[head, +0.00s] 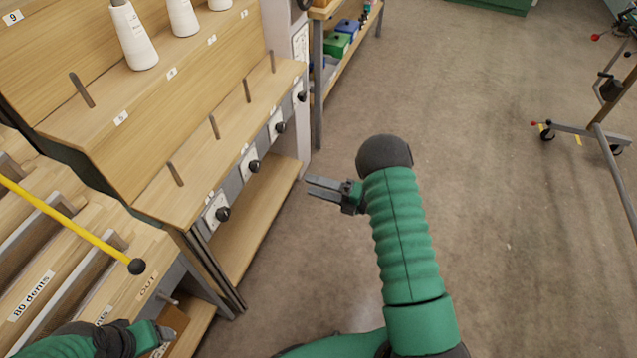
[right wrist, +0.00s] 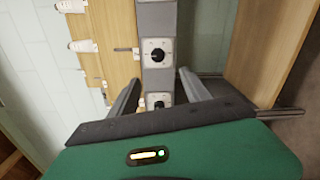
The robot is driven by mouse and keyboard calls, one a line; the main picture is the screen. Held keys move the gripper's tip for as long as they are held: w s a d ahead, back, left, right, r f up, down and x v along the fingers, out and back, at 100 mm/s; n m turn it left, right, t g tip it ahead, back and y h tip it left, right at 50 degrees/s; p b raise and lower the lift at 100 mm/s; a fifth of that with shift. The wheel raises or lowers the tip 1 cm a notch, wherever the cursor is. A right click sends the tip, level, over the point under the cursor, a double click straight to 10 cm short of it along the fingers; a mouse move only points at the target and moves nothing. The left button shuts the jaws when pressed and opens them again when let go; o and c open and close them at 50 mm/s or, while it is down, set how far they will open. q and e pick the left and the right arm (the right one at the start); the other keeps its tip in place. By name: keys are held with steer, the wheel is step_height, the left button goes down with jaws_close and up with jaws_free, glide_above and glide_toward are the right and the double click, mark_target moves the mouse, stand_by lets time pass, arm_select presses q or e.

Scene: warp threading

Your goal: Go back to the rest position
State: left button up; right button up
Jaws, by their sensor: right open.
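My right gripper (head: 312,188) is in the middle of the head view, at the end of my raised green arm. It is over the floor, just right of the wooden rack (head: 220,165), and holds nothing. In the right wrist view its two fingers (right wrist: 158,88) stand apart with nothing between them, and dial plates show beyond. My left gripper (head: 160,340) shows only partly at the bottom left of the head view, by the bench edge. I cannot tell its jaw state or whether it touches anything.
White thread cones (head: 133,36) stand on the rack's upper step; bare metal pegs (head: 175,173) stand lower. Black knobs (head: 254,166) line its front. A yellow rod (head: 70,225) with a black ball crosses the left bench. A wheeled stand (head: 590,130) is far right. The middle floor is clear.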

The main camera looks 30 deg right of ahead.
steer(key=shift+s+d, duration=0.25)
steer(key=shift+s, duration=0.05)
steer(key=w+d+r+m+g+h, duration=0.1)
steer(key=w+r+m+g+h, duration=0.15)
steer(key=w+m+h, duration=0.7)
steer(key=s+a+m+g+h, duration=0.1)
steer(key=s+a+m+g, duration=0.4)
steer(key=s+m, duration=0.6)
steer(key=s+a+m+g+h, duration=0.1)
steer(key=s+a+m+g, duration=0.45)
steer(key=s, duration=0.95)
step_height(320, 180, up, 29)
steer(key=s+m+t+p, duration=0.1)
steer(key=m+p, duration=0.1)
steer(key=p, duration=2.6)
steer(key=shift+a+f, duration=0.2)
steer(key=shift+a, duration=0.25)
